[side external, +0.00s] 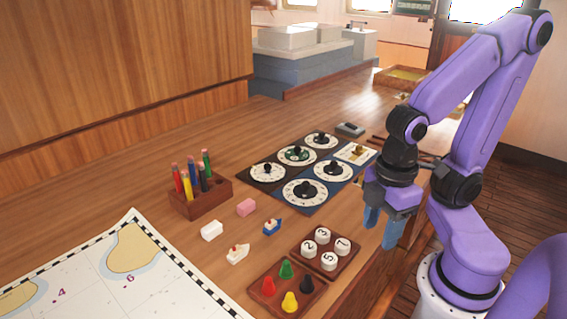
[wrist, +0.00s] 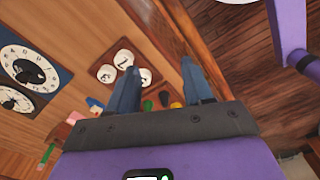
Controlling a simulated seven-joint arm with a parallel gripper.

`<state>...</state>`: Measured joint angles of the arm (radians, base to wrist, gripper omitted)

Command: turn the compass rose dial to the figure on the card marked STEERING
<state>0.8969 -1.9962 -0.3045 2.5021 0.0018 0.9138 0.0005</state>
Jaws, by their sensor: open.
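A dial board (side external: 315,208) in dark and blue panels lies on the wooden table, with several round white dials with black knobs. One dial (side external: 296,154) has a greenish centre; I cannot tell for sure which is the compass rose. A cream square plate (side external: 357,152) with a gold-coloured knob sits at the board's right corner. Two dials (wrist: 28,66) also show at the left of the wrist view. No card marked STEERING can be read. My gripper (side external: 381,226) is open and empty, pointing down right of the board; its fingers (wrist: 160,70) stand apart in the wrist view.
A tray of numbered white pieces (side external: 349,257) and a tray of coloured pawns (side external: 256,291) stand at the front. A small dark box (side external: 350,129) is behind the board.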

